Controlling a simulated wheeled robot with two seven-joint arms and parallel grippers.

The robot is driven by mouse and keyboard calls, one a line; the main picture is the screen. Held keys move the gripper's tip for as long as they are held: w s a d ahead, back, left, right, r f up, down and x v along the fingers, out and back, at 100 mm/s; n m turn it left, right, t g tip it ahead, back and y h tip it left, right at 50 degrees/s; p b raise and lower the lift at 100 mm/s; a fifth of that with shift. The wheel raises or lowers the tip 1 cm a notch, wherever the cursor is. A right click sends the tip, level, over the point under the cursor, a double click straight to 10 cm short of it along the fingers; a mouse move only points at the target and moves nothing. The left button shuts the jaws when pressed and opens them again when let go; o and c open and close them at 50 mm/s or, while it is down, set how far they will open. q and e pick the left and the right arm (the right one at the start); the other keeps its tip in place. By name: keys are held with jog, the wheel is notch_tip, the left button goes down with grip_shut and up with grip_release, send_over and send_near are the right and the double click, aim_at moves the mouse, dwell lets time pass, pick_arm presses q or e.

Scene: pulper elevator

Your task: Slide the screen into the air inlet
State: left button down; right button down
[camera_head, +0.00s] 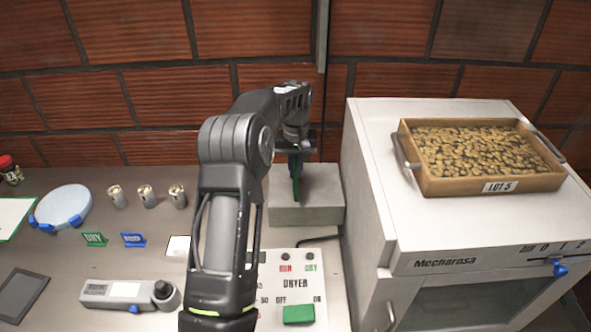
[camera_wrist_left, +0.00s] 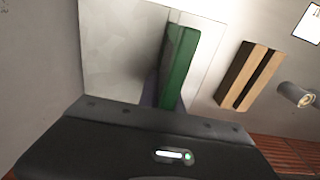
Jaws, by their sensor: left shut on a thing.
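My left gripper (camera_head: 296,152) points down over a grey block (camera_head: 315,213) at the back of the worktop. It is shut on a thin, upright green piece, which I take to be the screen (camera_head: 297,184). The screen also shows edge-on in the left wrist view (camera_wrist_left: 180,68), against the block's pale face. The screen's lower end is close to the block's top. I cannot tell whether it touches or is in a slot. No air inlet opening is clearly visible. My right gripper is not in view.
A white Mechanosa machine (camera_head: 455,262) with a wooden tray (camera_head: 455,187) of beans on top stands close on the right. A dryer panel (camera_head: 292,268) lies in front. Several small items, including a round blue-clipped disc (camera_head: 63,206), cover the left worktop. The wrist view shows a slotted wooden piece (camera_wrist_left: 248,75).

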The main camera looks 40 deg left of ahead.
aim_at(296, 158)
pick_arm(q)
jog(key=shift+f+b, duration=0.75)
jog(key=shift+f, duration=0.45)
jog(key=c, duration=1.5)
grip_release()
jog(key=shift+o, duration=0.2)
jog(key=shift+r, duration=0.2)
notch_tip(296, 158, up, 6)
jog(key=shift+d+r+b, duration=0.1)
jog(key=shift+r+b, duration=0.15)
jog(key=shift+b, duration=0.5)
jog(key=shift+r, duration=0.55)
